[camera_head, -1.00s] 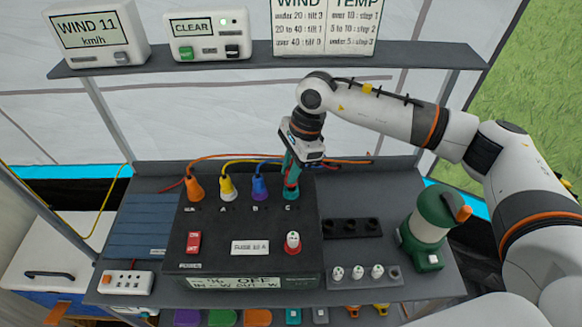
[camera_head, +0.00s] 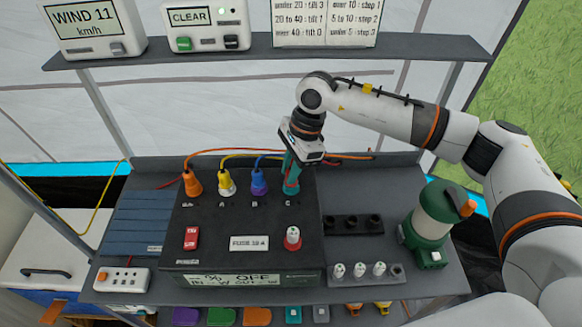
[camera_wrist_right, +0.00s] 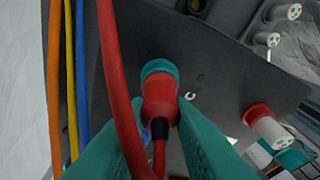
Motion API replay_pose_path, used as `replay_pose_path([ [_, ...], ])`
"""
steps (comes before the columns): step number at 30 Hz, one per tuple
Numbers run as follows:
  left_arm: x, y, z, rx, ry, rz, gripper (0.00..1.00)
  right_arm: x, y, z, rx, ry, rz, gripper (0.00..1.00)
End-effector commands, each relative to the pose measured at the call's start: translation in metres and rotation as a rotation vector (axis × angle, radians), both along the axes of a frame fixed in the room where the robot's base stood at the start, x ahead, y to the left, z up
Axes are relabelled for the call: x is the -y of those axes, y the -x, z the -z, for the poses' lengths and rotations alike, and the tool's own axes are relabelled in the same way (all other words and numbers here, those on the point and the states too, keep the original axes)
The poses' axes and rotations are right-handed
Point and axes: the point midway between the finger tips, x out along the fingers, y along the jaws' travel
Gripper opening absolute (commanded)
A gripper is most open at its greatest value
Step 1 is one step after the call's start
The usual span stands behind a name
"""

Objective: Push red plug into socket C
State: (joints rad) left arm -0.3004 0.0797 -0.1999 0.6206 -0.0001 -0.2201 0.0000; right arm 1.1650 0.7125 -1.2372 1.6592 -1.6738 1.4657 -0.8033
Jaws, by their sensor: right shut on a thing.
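The black power box (camera_head: 215,215) stands on the grey bench with sockets along its back edge. Socket C, with a teal ring (camera_wrist_right: 158,66), is the rightmost of the lettered row. The red plug (camera_wrist_right: 159,98) has its front end at the ring, in line with it; how deep it sits I cannot tell. My right gripper (camera_head: 291,183) reaches down from above, shut on the red plug, its teal fingers on either side in the right wrist view (camera_wrist_right: 157,110). The red cable (camera_wrist_right: 118,75) crosses close in front of the wrist camera. My left gripper is not in view.
Orange (camera_head: 192,184), yellow (camera_head: 226,184) and blue (camera_head: 258,183) plugs stand in the row to the left. A red-collared white fuse (camera_head: 292,238) is on the box's front right. A green lantern (camera_head: 430,225) stands right, near my arm.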

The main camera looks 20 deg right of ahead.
Motion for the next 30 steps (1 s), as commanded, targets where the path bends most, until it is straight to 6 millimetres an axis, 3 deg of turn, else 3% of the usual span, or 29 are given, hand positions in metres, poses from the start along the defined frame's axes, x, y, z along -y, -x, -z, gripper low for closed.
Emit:
replay_pose_path([
  [2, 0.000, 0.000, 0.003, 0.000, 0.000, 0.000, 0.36, 0.000, 0.000, 0.003, 0.000, 0.000, 0.000, 0.00],
  [3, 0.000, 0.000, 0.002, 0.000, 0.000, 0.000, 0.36, 0.000, 0.000, 0.002, 0.000, 0.000, 0.000, 0.25],
  [7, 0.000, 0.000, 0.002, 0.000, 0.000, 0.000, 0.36, 0.000, 0.000, 0.001, 0.000, 0.000, 0.000, 0.46],
  [16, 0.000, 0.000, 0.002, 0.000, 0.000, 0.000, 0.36, 0.000, 0.000, 0.001, 0.000, 0.000, 0.000, 0.47],
  [20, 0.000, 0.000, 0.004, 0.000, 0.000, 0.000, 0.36, 0.003, -0.001, -0.009, 0.002, 0.001, 0.001, 0.47],
  [30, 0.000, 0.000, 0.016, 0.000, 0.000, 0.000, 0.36, 0.022, -0.004, -0.076, 0.005, -0.001, 0.001, 0.47],
])
